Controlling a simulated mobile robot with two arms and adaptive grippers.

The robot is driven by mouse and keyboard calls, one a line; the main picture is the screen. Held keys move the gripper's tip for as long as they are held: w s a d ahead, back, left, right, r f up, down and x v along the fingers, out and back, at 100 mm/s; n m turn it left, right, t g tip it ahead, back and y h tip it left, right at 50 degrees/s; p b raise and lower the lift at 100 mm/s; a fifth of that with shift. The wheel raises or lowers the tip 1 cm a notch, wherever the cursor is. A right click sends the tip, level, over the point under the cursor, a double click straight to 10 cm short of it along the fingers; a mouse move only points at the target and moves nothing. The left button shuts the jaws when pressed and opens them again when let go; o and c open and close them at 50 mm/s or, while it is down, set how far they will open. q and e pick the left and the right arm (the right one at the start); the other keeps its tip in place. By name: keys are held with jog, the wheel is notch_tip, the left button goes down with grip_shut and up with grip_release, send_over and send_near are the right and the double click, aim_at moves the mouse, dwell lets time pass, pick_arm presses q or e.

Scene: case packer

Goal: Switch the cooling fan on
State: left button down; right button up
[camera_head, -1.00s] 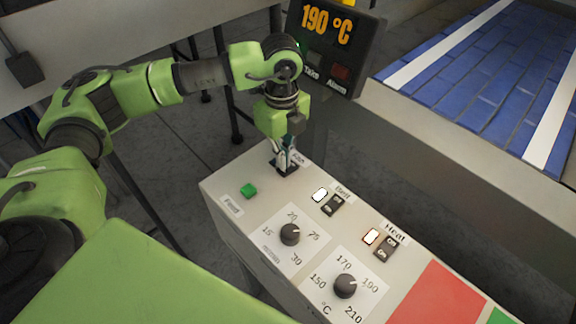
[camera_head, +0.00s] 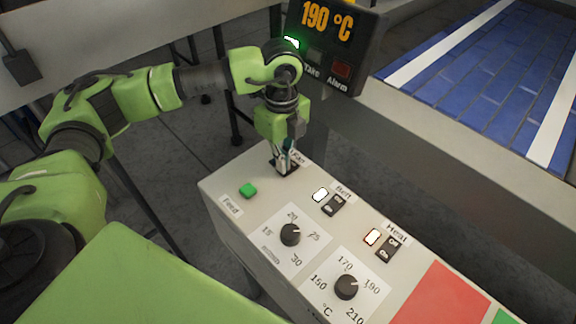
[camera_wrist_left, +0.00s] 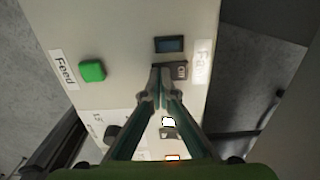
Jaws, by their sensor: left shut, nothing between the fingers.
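The control box (camera_head: 225,185) carries the fan rocker switch, mostly hidden behind my left gripper (camera_head: 284,166) in the head view. In the left wrist view the fan switch (camera_wrist_left: 181,71) is a small black rocker beside the "Fan" label (camera_wrist_left: 201,66). The dark, unlit fan lamp (camera_wrist_left: 170,44) is beside it. My left gripper (camera_wrist_left: 160,72) is shut and empty, its fingertips over one end of the switch. I cannot tell whether they press it. My right gripper is in neither view.
The belt switch (camera_head: 333,205) and heat switch (camera_head: 387,246) have lit lamps. The green feed button (camera_head: 248,190), two knobs (camera_head: 290,234) (camera_head: 346,287) and a red panel (camera_head: 438,292) share the box top. The display (camera_head: 330,25) reads 190 °C. A blue conveyor (camera_head: 480,75) lies behind.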

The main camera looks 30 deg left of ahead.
pick_arm(q)
jog(key=shift+f, duration=0.15)
jog(key=shift+r+p, duration=1.95)
jog(key=shift+r, duration=1.6)
